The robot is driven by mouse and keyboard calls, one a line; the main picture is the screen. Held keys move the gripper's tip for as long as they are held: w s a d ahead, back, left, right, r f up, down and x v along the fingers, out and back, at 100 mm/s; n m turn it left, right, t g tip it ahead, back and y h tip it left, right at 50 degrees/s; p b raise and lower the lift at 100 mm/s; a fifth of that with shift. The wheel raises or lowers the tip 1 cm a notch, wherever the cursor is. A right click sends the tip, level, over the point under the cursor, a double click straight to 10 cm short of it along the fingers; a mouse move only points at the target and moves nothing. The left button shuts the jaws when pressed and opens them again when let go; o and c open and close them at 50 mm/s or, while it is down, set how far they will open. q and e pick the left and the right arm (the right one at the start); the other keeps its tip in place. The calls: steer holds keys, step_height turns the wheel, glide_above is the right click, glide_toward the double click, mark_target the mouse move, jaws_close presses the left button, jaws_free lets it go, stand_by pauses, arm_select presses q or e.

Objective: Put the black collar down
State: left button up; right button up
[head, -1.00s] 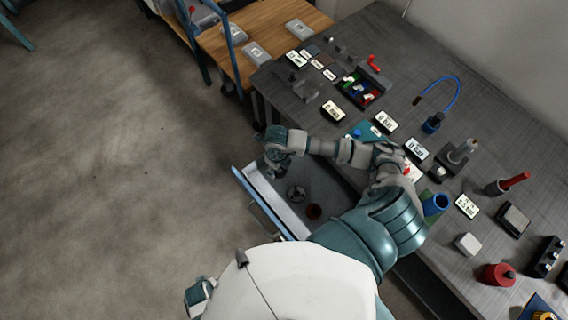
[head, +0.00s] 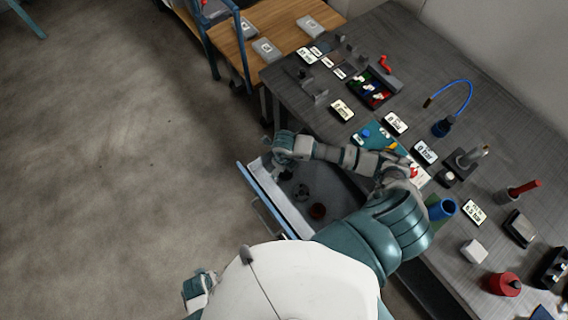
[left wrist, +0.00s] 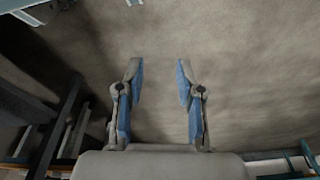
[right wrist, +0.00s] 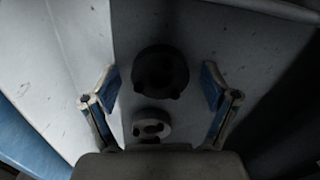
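The black collar (right wrist: 160,72) is a dark ring on the pale floor of the open drawer (right wrist: 83,45) in the right wrist view. It lies between my right gripper's spread fingers (right wrist: 160,80), with a gap on both sides. In the head view my right gripper (head: 282,158) is over the far left part of the drawer, and a dark shape (head: 286,174) shows just below it. My left gripper (left wrist: 160,75) is open and empty above the bare floor. It also shows low in the head view (head: 197,288).
A grey notched ring (right wrist: 151,125) lies beside the collar. It shows in the head view (head: 302,192) with a reddish-brown ring (head: 317,211). The dark workbench (head: 320,105) right of the drawer carries labels, a parts tray (head: 372,92) and several fittings. A wooden table (head: 285,20) stands behind.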

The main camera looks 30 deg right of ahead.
steer(key=shift+r, duration=0.4)
arm_select(q)
steer(key=f, duration=0.1)
steer(key=s+f+p, duration=0.1)
steer(key=f, duration=0.1)
steer(key=f+p, duration=0.1)
steer(key=shift+s+a+f, duration=0.15)
steer(key=shift+s+f, duration=0.2)
steer(key=shift+s, duration=0.05)
arm_select(e)
step_height(320, 180, up, 11)
steer(key=shift+r, duration=0.2)
